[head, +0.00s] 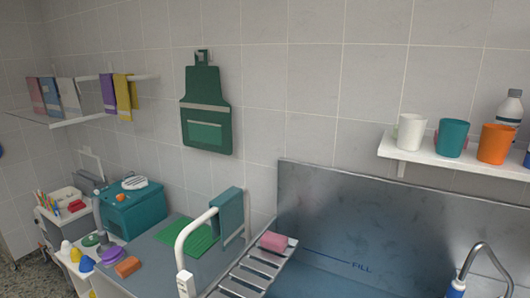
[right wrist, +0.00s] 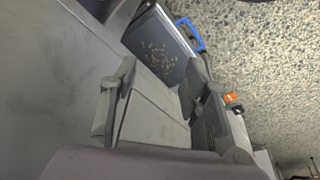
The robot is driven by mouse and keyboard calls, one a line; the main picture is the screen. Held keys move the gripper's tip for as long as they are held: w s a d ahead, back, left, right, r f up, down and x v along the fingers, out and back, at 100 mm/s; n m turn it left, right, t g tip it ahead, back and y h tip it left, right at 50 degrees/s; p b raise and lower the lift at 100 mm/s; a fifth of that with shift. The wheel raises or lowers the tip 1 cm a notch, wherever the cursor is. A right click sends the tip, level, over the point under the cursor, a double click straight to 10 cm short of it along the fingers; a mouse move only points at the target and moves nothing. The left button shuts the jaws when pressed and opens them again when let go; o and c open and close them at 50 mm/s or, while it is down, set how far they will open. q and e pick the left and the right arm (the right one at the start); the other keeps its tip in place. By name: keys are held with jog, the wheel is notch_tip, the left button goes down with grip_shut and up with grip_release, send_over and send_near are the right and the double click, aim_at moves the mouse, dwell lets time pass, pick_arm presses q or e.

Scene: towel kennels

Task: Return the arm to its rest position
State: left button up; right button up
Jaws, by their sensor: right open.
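My right gripper (right wrist: 163,88) shows in the right wrist view, with its two dark grey fingers spread apart. It is open, and I see nothing held between the fingers. A plain light grey surface lies behind the fingers; I cannot tell what it is. Neither arm shows in the head view, and my left gripper is in no view.
In the head view, a metal tub (head: 365,205) has a slatted rack (head: 252,275) with a pink block (head: 274,241). A shelf (head: 455,165) holds cups. A teal box (head: 133,208) stands left. Speckled floor (right wrist: 270,80) lies right in the wrist view, beside a blue loop (right wrist: 190,34).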

notch_tip(320, 180, down, 16)
jog(key=s+f+b, duration=0.1)
jog(key=s+b, duration=0.2)
pick_arm(q)
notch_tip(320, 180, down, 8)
jog(key=b, duration=0.4)
pick_arm(e)
jog(key=s+d+f+g, duration=0.1)
jog(key=s+f, duration=0.7)
jog(key=f, duration=0.2)
jog(key=s+d+f+g, duration=0.1)
jog(key=s+d+f, duration=0.1)
jog(key=s+f, duration=0.6)
notch_tip(320, 180, down, 4)
jog(key=shift+s+r, duration=0.2)
jog(key=shift+s, duration=0.15)
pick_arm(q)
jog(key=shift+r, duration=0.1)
pick_arm(e)
jog(key=shift+s+d, duration=0.15)
jog(key=shift+c, duration=0.3)
